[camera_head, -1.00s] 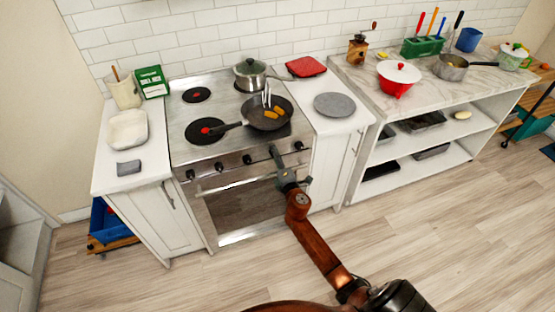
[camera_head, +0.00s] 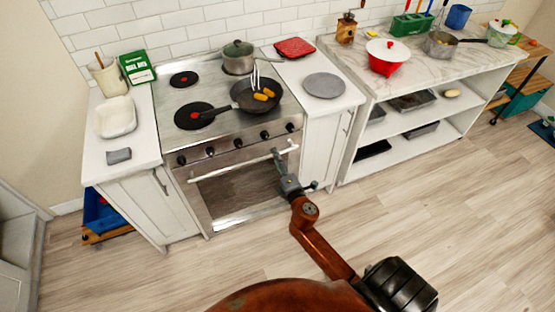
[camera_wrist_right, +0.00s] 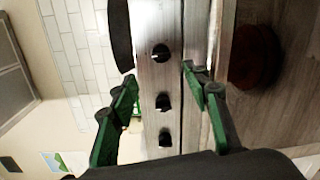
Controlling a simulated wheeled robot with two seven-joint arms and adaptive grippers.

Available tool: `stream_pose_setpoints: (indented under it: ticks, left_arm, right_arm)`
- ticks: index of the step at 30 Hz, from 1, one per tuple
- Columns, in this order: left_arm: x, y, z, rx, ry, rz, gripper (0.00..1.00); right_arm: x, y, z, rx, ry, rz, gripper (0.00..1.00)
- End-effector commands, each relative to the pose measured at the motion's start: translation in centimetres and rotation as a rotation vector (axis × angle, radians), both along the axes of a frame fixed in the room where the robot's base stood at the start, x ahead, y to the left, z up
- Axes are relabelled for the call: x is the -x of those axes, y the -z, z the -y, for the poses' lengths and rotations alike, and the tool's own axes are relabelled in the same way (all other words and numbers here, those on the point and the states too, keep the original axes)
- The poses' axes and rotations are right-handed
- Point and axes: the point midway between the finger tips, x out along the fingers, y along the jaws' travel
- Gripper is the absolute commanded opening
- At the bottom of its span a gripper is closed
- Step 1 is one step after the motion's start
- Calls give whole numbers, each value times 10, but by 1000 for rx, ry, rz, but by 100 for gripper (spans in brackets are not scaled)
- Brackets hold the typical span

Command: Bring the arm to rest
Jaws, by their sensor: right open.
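My right arm comes in from the bottom right in the head view. Its gripper (camera_head: 276,156) is in front of the stove, near the right end of the oven door handle (camera_head: 235,166), and is empty. Whether it touches the handle cannot be told. In the right wrist view the gripper's green-sided fingers (camera_wrist_right: 160,88) stand apart. The steel stove front with black knobs (camera_wrist_right: 163,102) shows between and beyond them, and nothing is held. My left gripper is out of view.
On the stove (camera_head: 222,118) are a black pan (camera_head: 242,96) with yellow pieces and a lidded pot (camera_head: 238,62). A right counter holds a grey round plate (camera_head: 324,86) and a red mat (camera_head: 294,47). White shelving (camera_head: 352,160) stands to the right. The wooden floor (camera_head: 450,230) is open.

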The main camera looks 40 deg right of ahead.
Motion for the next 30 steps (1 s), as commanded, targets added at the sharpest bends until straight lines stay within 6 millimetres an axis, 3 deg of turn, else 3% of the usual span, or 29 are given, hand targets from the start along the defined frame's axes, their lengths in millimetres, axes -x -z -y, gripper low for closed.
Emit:
stream_pose_setpoints:
  ticks: [11, 14, 17, 23, 26, 30]
  left_arm:
    - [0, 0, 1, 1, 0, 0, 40]
    - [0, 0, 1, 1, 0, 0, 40]
    - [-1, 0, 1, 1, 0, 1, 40]
    - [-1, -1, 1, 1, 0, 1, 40]
    - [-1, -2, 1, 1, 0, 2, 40]
    - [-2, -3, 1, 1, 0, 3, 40]
  right_arm:
    - [0, 0, 0, -1, 0, 0, 44]
    - [0, 12, 1, -19, 0, -17, 44]
    - [3, 49, 3, -83, 5, -68, 44]
    - [33, 183, 5, -322, 51, -246, 44]
    - [61, 250, 4, -449, 93, -335, 44]
    - [113, 340, -1, -622, 175, -455, 44]
